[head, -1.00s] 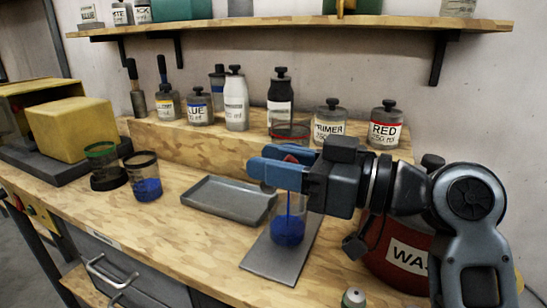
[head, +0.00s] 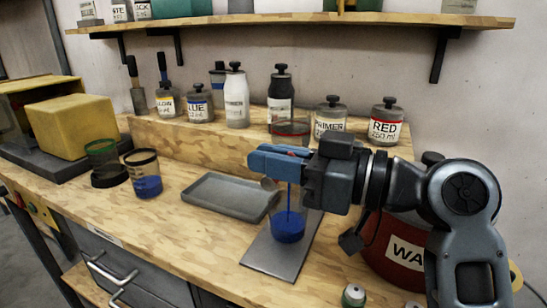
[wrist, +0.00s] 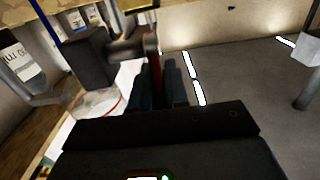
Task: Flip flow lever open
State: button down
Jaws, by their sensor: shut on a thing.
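My gripper (head: 272,163) is in the middle of the head view, level above the grey plate. Its blue fingers are shut on a small red piece (head: 291,155), probably the flow lever. The red piece also stands between the dark fingers in the wrist view (wrist: 152,60), beside a grey metal part (wrist: 128,48). A clear cup (head: 273,215) with blue liquid (head: 288,230) stands on a grey plate (head: 266,264) below my gripper. A thin blue streak (head: 289,195) runs down into it. My fingers hide most of what bears the lever, so its angle is unclear.
A grey tray (head: 226,211) lies left of the plate. A red-rimmed clear vessel (head: 291,140) is close behind my gripper. Labelled bottles line the raised step (head: 225,142). A red waste bin (head: 398,262) is under my arm. Bench between tray and front edge is clear.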

jog(key=shift+r, duration=0.1)
jog(key=p, duration=0.1)
jog(key=h+p, duration=0.1)
jog(key=p, duration=0.1)
jog(key=shift+w+a+r+g+h, duration=0.1)
jog(key=shift+a+r+g+h, duration=0.15)
jog(key=shift+r+g+h, duration=0.05)
jog(key=h+p, duration=0.2)
jog(key=p, duration=0.1)
jog(key=shift+w+a+g, duration=0.1)
jog(key=shift+a+g, duration=0.25)
jog(key=shift+g, duration=0.05)
jog(key=h+p, duration=0.1)
jog(key=p, duration=0.1)
jog(key=h+p, duration=0.1)
jog(key=p, duration=0.1)
jog(key=shift+w+a+f+g, duration=0.15)
jog(key=shift+a+f+g, duration=0.05)
jog(key=shift+a+g, duration=0.2)
jog(key=shift+f+h+p, duration=0.25)
jog(key=shift+h+p, duration=0.3)
jog(key=shift+h, duration=0.05)
jog(key=shift+f, duration=0.1)
jog(key=c, duration=1.2)
grip_release()
jog(key=shift+a, duration=0.1)
